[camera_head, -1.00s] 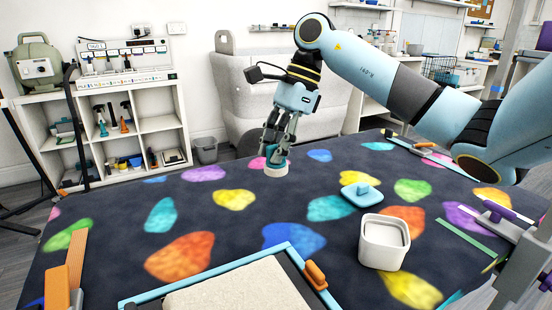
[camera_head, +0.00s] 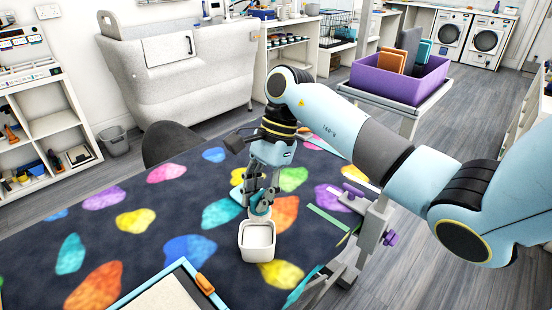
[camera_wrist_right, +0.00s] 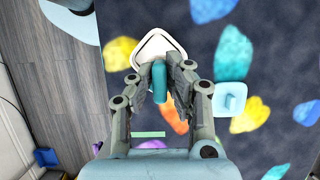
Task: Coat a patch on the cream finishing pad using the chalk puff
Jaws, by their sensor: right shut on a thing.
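My right gripper (camera_head: 260,203) is shut on the teal handle of the chalk puff (camera_head: 261,209), pointing down. The puff is at the far side of the white square pot (camera_head: 257,254). In the right wrist view, the puff's teal handle (camera_wrist_right: 159,84) sits between the fingers and overlaps the near edge of the pot (camera_wrist_right: 150,58). I cannot tell whether the puff touches the pot; its underside is hidden. The cream finishing pad (camera_head: 165,297) shows partly at the bottom left, inside a blue frame (camera_head: 142,291). My left gripper is not in view.
An orange clip (camera_head: 204,284) sits on the pad's frame. A metal bracket with purple knobs (camera_head: 390,239) stands at the table's right edge. The mat left of the pot is clear.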

